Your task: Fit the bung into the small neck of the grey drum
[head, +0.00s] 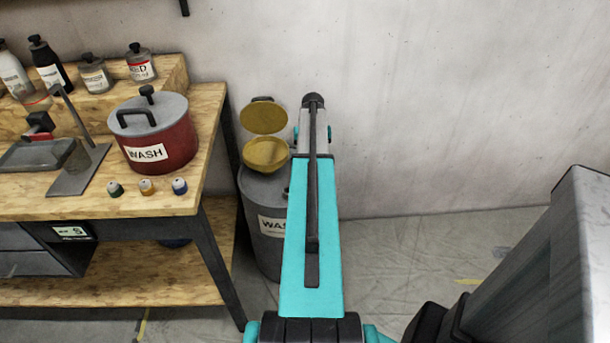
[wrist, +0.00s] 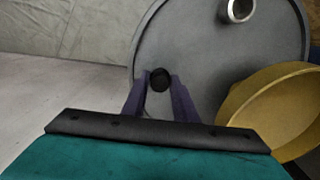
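The grey drum (head: 262,222) stands on the floor beside the bench, partly hidden by my arm in the head view. Its grey top (wrist: 200,60) fills much of the wrist view. A short metal neck (wrist: 238,10) with a bright rim stands on that top, cut by the upper picture edge. My gripper (wrist: 160,80) has its two purple fingers closed around a small dark round piece, which looks like the bung (wrist: 160,79). The bung is over the drum top, apart from the neck, to its lower left. Its height above the top is unclear. The head view hides my gripper.
A yellow funnel with a raised lid (head: 264,116) sits on the drum; its bowl (wrist: 275,105) is right of my fingers. The bench (head: 150,203) at left holds a red WASH pot (head: 160,147), bottles and small caps.

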